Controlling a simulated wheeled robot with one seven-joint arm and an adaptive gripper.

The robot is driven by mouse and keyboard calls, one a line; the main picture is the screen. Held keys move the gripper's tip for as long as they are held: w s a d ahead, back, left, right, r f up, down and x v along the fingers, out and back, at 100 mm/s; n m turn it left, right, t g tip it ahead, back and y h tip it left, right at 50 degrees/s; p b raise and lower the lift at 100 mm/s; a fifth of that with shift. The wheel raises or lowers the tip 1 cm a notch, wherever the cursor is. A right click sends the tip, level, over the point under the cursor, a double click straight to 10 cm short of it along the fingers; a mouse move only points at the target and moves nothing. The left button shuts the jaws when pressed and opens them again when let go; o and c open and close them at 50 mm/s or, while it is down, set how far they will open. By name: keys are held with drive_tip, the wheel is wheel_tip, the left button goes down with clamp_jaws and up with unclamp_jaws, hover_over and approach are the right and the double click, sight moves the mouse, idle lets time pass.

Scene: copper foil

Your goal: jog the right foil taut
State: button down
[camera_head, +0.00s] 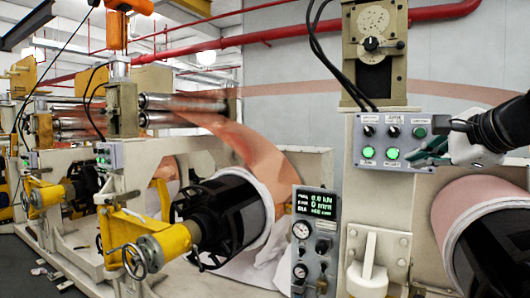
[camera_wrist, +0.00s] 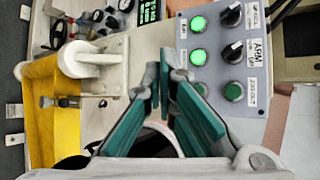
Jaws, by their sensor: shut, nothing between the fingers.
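A copper foil strip (camera_head: 245,140) runs from the steel rollers (camera_head: 185,102) and hangs in a loose curve towards the white-edged reel (camera_head: 225,210). Another roll with pinkish copper foil (camera_head: 465,195) is at the far right, partly cut off. A grey control box (camera_head: 355,142) carries black knobs, lit green buttons and a darker green button (camera_head: 419,132); that button also shows in the wrist view (camera_wrist: 234,92). My gripper (camera_head: 420,158) is shut and empty in front of the box's lower right; its green fingertips (camera_wrist: 160,76) hide part of the lower button row. Contact cannot be told.
A display panel (camera_head: 317,207) with green digits appearing to show zeros, gauges and switches stands left of the box. A white lever (camera_head: 369,262) juts out below the box. A beige unit (camera_head: 375,50) with a dial stands above it. Yellow brackets (camera_head: 150,240) are at the left.

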drive_tip(key=w+d, duration=0.5)
drive_tip(key=w, duration=0.2)
drive_tip(key=shift+w+b, duration=0.15)
drive_tip(key=shift+b, duration=0.3)
idle(1.3)
drive_tip(key=shift+w+d, duration=0.2)
drive_tip(key=shift+w, duration=0.15)
drive_tip(key=shift+w+d, duration=0.3)
drive_tip(key=shift+w, duration=0.05)
idle(2.0)
idle(2.0)
drive_tip(key=shift+s+a, duration=0.55)
drive_tip(key=shift+s, duration=0.15)
